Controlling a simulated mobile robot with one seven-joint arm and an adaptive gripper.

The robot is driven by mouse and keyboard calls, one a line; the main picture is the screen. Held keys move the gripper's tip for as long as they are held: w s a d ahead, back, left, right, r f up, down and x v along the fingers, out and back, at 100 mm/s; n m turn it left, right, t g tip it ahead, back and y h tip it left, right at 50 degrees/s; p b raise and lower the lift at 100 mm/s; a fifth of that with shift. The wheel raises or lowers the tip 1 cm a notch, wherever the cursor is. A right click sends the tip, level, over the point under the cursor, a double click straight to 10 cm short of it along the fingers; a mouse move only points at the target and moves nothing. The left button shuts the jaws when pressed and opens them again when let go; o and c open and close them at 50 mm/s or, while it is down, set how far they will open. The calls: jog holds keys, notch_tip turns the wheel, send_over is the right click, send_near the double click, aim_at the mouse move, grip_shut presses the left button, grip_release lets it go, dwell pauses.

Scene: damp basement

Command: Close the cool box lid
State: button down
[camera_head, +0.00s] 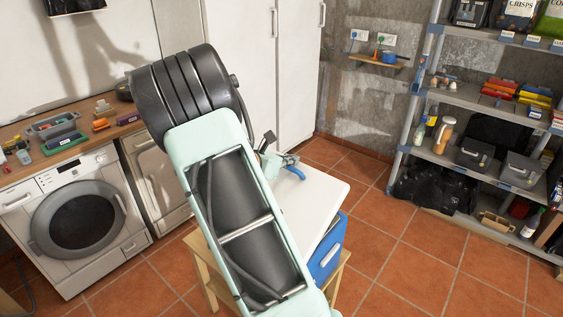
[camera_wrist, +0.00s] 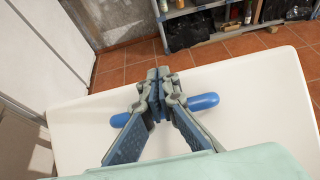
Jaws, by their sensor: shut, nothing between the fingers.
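The cool box has a blue body (camera_head: 328,252) and a white lid (camera_head: 318,192), and stands on a wooden stand in the head view. The lid lies over the body; my arm hides much of it, and I cannot tell whether it is fully down. In the wrist view the white lid (camera_wrist: 250,85) fills the lower part. My gripper (camera_head: 287,160) is at the lid's far end, with fingertips together (camera_wrist: 157,76) and nothing between them. A rounded blue bar (camera_wrist: 203,102), seemingly a handle on the lid, shows on both sides of the fingers. Contact is unclear.
The wooden stand (camera_head: 343,276) is on a tiled floor, with open floor to its right. A washing machine (camera_head: 80,217) is at left, tall white cabinets (camera_head: 290,70) behind, and a loaded metal shelf (camera_head: 470,155) at right.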

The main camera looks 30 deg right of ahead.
jog(key=shift+y, duration=0.7)
jog(key=d+f, duration=0.1)
jog(key=f, duration=0.1)
jog(key=d+f+b, duration=0.1)
jog(key=f, duration=0.1)
jog(key=w+d+f+b, duration=0.1)
jog(key=shift+w+d+f, duration=0.1)
jog(key=shift+d+f, duration=0.05)
jog(key=shift+f, duration=0.25)
jog(key=shift+w+d+f+b, duration=0.15)
jog(key=shift+d+f+b, duration=0.1)
jog(key=shift+f, duration=0.4)
jog(key=shift+w+d+f+b, duration=0.15)
jog(key=shift+d+f, duration=0.15)
jog(key=shift+f, duration=0.4)
jog(key=shift+w+d+f+b, duration=0.1)
jog(key=shift+d+f+b, duration=0.15)
jog(key=shift+f, duration=0.4)
jog(key=shift+r, duration=0.1)
